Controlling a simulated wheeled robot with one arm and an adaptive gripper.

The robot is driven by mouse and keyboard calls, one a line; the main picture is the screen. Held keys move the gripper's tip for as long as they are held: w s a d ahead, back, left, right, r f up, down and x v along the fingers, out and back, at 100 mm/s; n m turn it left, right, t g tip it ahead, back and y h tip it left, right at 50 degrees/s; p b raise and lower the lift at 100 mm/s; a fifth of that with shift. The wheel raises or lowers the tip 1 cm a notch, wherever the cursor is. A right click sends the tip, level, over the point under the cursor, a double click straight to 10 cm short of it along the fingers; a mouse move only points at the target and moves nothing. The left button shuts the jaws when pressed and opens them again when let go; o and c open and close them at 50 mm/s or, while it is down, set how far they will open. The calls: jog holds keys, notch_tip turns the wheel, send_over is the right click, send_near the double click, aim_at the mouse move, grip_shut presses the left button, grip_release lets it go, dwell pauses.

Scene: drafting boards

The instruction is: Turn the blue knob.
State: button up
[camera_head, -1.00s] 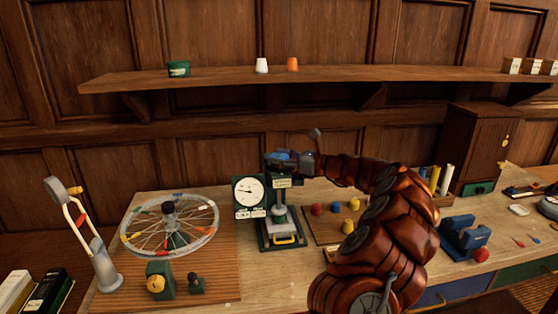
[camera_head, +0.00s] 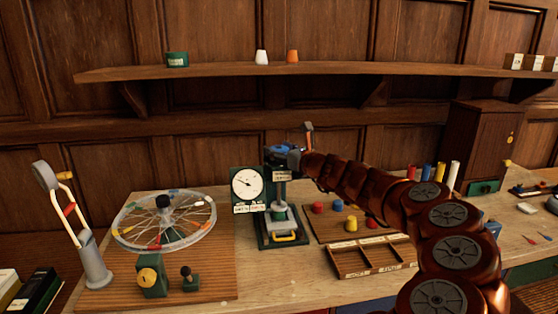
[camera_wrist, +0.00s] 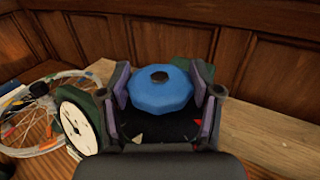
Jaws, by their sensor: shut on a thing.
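The blue knob (camera_wrist: 160,88) is round with a scalloped edge and a dark centre. It sits on top of a dark green press-like stand, and in the head view the knob (camera_head: 281,149) shows at the stand's top. My gripper (camera_wrist: 162,92) has its fingers on the left and right sides of the knob and is shut on it. In the head view my gripper (camera_head: 290,156) reaches the knob from the right and partly hides it. A white dial (camera_head: 247,184) with a dark needle is attached to the stand's left.
A spoked wheel (camera_head: 164,222) on a wooden board stands to the left, with a jointed lamp-like arm (camera_head: 78,225) beyond it. A compartmented wooden tray (camera_head: 372,257) and coloured knobs (camera_head: 351,223) lie to the right. A shelf (camera_head: 330,69) runs above.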

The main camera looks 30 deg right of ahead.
jog(key=shift+a+f+m+h+b, duration=0.1)
jog(key=shift+m+h+b, duration=1.25)
jog(key=shift+b, duration=1.65)
jog(key=shift+f+m+h+b, duration=0.1)
jog(key=shift+m+h+b, duration=0.65)
jog(key=shift+h+b, duration=1.7)
jog(key=m+g+h+b, duration=0.2)
jog(key=h+b, duration=0.1)
jog(key=b, duration=0.4)
jog(key=shift+m, duration=0.4)
jog(key=m+g+h+b, duration=0.1)
jog(key=h, duration=0.1)
jog(key=m+g+h+b, duration=0.1)
jog(key=m+b, duration=0.1)
jog(key=shift+w+r+g+h, duration=0.1)
jog(key=shift+r+g+h, duration=0.05)
jog(key=shift+g+h, duration=0.2)
jog(key=shift+r+m+g+h, duration=0.15)
jog(key=shift+m+g+h, duration=1.15)
jog(key=shift+g+h, duration=0.2)
jog(key=shift+m+g+h, duration=0.25)
jog(key=shift+m+g, duration=0.15)
jog(key=shift+g, duration=0.15)
jog(key=o, duration=1.1)
jog(key=shift+o, duration=0.2)
